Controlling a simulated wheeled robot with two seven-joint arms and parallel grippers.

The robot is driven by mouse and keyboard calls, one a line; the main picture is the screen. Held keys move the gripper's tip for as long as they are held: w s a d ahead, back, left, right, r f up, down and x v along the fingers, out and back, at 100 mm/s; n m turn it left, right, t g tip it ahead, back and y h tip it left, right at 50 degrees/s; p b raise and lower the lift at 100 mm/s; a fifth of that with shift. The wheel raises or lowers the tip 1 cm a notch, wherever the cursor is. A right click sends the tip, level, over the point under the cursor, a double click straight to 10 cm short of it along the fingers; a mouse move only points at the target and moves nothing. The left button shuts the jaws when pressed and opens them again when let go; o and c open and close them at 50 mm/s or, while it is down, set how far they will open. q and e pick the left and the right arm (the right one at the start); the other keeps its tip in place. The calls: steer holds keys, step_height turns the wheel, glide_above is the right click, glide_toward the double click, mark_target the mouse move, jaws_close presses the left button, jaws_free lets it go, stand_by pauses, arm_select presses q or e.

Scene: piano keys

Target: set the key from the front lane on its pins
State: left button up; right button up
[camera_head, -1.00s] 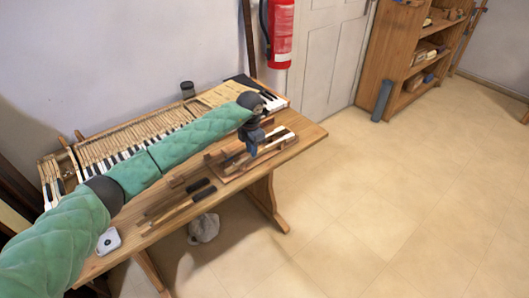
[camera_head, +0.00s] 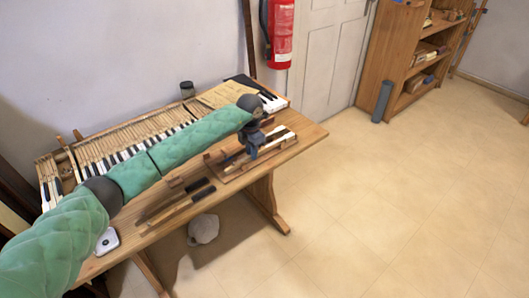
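My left arm reaches in from the left, over the piano keyboard frame (camera_head: 118,146) with its row of white and black keys. My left gripper (camera_head: 252,153) points down at a small wooden rack (camera_head: 228,176) on the right part of the table. Piano keys (camera_head: 279,140) with pale and dark tops lie in the rack's lanes. The gripper is at the rack's keys, but its fingers are small and dark, so I cannot tell whether they are shut on a key. My arm hides part of the keyboard frame, including some keys and pins. My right gripper is out of view.
Loose dark-ended wooden pieces (camera_head: 178,207) lie on the table (camera_head: 308,137) in front of my arm. A white device (camera_head: 107,240) sits near the front left edge. A dark jar (camera_head: 187,89) stands behind the keyboard. The table's right end is clear.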

arm_select(q)
jaws_close()
steer(key=shift+r, duration=0.15)
steer(key=shift+r, duration=1.6)
steer(key=shift+r, duration=0.1)
steer(key=shift+r+p, duration=0.65)
steer(key=shift+r, duration=1.75)
